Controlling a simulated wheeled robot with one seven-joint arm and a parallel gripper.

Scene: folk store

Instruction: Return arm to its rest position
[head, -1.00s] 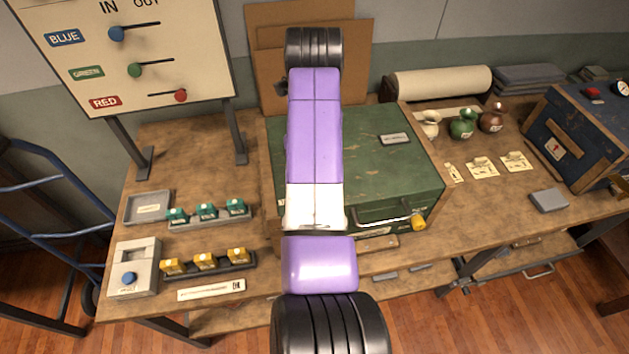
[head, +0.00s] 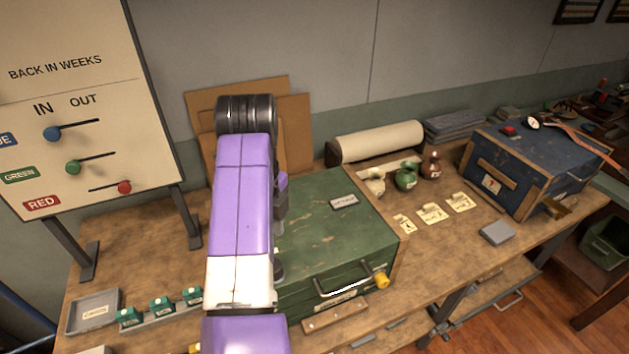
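My arm (head: 241,194) shows in the head view as purple and white links with a black ringed joint at the top. It rises in front of the left part of the green chest (head: 335,240). Parts of my farther links peek out along its right side. My gripper's fingers are hidden behind the arm, and I see nothing held.
The workbench (head: 440,260) holds a blue chest (head: 540,165), small jugs (head: 406,176), a paper roll (head: 378,141) and a grey block (head: 497,233). A lever board (head: 75,105) stands at left. A grey tray (head: 93,312) and green blocks (head: 162,305) lie at lower left.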

